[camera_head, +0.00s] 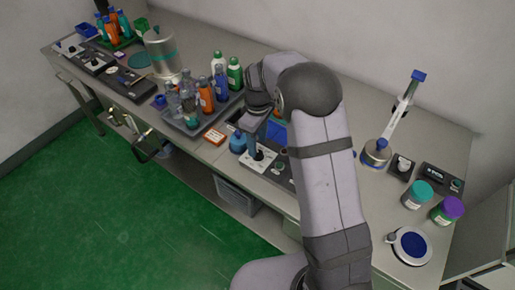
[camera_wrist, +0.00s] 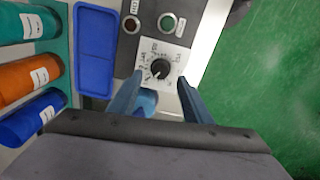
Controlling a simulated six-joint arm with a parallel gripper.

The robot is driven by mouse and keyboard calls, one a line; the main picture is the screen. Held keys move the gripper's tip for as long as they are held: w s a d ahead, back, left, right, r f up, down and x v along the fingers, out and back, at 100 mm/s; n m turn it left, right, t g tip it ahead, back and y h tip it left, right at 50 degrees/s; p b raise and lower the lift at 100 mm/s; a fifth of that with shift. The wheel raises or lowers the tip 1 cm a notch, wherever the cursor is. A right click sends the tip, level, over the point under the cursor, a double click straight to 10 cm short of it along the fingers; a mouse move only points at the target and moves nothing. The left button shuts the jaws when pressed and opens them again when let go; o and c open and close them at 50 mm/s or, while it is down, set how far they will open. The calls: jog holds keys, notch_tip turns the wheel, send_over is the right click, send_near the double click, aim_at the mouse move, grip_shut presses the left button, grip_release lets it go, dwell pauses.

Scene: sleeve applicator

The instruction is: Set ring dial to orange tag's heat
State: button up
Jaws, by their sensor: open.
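The dial (camera_wrist: 160,68) is a round black knob on a white scale plate (camera_wrist: 152,52), set in a dark panel in the wrist view. Its printed markings are too small to read. My gripper (camera_wrist: 160,79) is open, with its two blue fingers to either side of the knob's near side. I cannot tell whether they touch it. In the head view my gripper (camera_head: 252,143) points down at the white plate (camera_head: 259,157), and my arm hides part of the panel. An orange tag (camera_head: 214,136) with a white label lies left of the panel; its text is unreadable.
A red round control (camera_wrist: 132,24) and a green one (camera_wrist: 167,22) sit beside the dial. A blue tray (camera_wrist: 96,45) is close by. A dark tray (camera_head: 188,126) of bottles stands left. A lever device (camera_head: 376,152) and jars stand right.

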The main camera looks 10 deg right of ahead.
aim_at(258, 152)
jog(key=shift+r+b, duration=0.3)
jog(key=shift+r, duration=1.45)
